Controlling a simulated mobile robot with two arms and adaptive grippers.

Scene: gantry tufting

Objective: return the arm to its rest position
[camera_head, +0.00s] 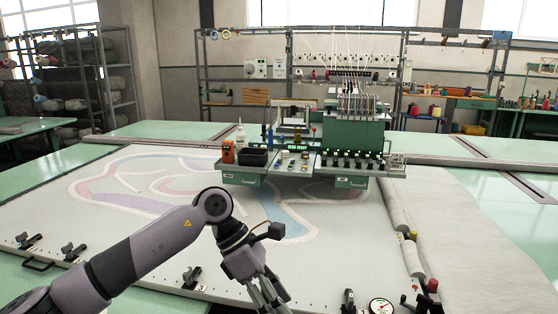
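My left arm comes in from the lower left and bends at an elbow over the white tufting cloth (60,225). Its gripper (268,297) points down at the bottom edge of the view, in front of the near edge of the frame. The fingertips are cut off or close to the picture's edge, so I cannot tell whether they are open or shut. I see nothing held in the visible part. My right gripper is not in view.
The green gantry tufting machine (352,138) stands mid-view over the cloth. Black clamps (191,278) line the near edge. A dial gauge (381,306) and a rolled cloth edge (398,222) lie to the right. Shelves (85,75) stand behind.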

